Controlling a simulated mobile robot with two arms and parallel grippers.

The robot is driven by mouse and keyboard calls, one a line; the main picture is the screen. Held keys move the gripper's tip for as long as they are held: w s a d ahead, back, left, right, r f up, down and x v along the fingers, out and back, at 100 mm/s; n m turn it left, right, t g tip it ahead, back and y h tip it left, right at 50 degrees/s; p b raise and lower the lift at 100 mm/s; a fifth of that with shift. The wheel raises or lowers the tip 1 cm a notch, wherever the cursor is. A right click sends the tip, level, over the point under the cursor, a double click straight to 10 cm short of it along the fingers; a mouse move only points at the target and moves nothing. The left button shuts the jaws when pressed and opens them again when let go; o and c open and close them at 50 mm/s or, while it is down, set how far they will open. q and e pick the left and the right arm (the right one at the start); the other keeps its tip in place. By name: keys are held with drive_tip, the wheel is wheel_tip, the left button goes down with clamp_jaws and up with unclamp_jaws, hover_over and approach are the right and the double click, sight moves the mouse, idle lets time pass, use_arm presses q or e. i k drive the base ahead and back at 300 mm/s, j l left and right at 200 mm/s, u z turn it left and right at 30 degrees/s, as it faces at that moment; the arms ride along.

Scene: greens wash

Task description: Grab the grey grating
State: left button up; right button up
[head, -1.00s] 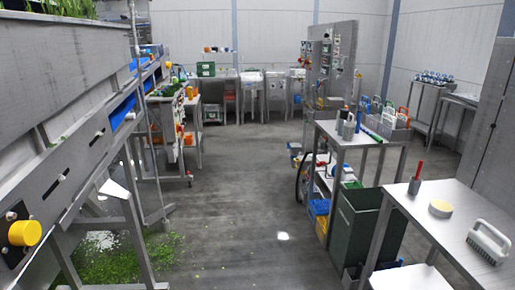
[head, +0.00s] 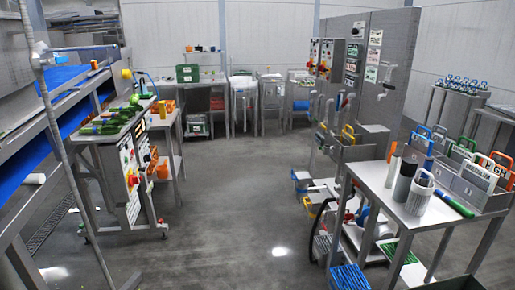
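Neither of my grippers is in view. I cannot clearly make out a loose grey grating. A dark, grid-like strip (head: 47,226) lies in the floor at the lower left, partly hidden behind the legs of the machine; I cannot tell whether it is the grating.
A steel machine with a blue belt (head: 50,128) stands along the left. A control cart (head: 128,180) stands beyond it. On the right, a steel table (head: 395,205) holds containers and a grey caddy (head: 470,187). Blue crates (head: 348,278) sit low there. The middle floor is clear.

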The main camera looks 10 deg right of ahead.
sight(328, 241)
drive_tip(key=i+j+z, duration=0.15)
drive_tip(key=i+z, duration=0.3)
drive_tip(key=i, duration=0.15)
drive_tip(key=i+j+z, duration=0.35)
drive_tip(key=i+z, duration=0.15)
drive_tip(key=i+j+z, duration=0.45)
drive_tip(key=i+j, duration=0.1)
